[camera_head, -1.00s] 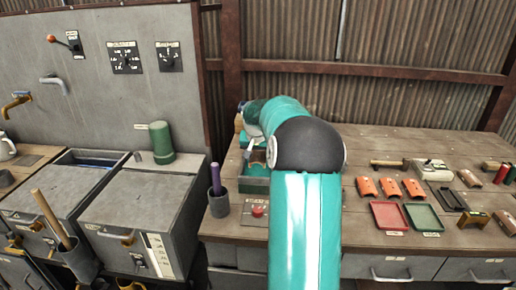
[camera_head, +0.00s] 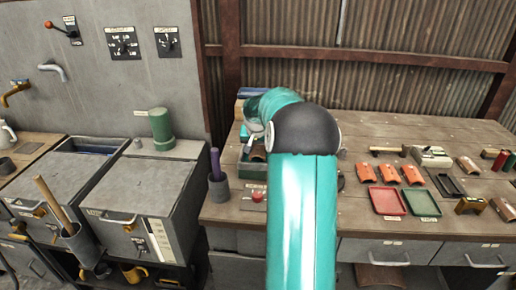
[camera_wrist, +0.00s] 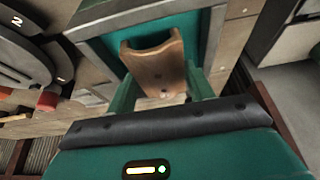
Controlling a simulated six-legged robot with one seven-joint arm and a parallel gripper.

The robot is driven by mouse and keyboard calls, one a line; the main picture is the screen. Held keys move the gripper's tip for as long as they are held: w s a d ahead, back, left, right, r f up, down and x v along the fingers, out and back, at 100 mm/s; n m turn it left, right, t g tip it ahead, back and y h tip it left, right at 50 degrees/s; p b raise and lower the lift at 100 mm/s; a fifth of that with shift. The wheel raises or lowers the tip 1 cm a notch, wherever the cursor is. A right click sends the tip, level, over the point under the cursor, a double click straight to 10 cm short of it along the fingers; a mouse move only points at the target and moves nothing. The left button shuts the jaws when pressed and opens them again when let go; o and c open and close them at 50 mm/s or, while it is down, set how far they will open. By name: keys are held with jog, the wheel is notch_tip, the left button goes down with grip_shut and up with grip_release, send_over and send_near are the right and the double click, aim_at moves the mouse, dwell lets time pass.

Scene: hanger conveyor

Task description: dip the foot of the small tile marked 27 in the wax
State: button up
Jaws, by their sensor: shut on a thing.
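In the wrist view my gripper (camera_wrist: 160,88) is shut on a small brown curved tile (camera_wrist: 153,62), one green finger on each side. No number is readable on the tile. Its far end is over a teal surface inside a grey-rimmed box (camera_wrist: 95,14); I cannot tell whether it touches, or whether that surface is the wax. In the head view a green box (camera_head: 252,172) stands at the bench's left end, with a brown curved piece (camera_head: 258,151) at it. My arm hides most of my gripper there.
A dark cup with a purple stick (camera_head: 215,165) stands left of the green box, and a red button (camera_head: 257,196) is in front. Orange tiles (camera_head: 389,174), a red tray (camera_head: 388,201) and a green tray (camera_head: 422,202) lie to the right. In the wrist view a numbered dial (camera_wrist: 22,45) is close at left.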

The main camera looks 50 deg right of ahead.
jog(key=shift+f, duration=0.75)
dwell(0.6)
jog(key=shift+r, duration=0.95)
dwell(0.9)
jog(key=shift+r, duration=0.6)
dwell(0.7)
jog(key=shift+r, duration=2.5)
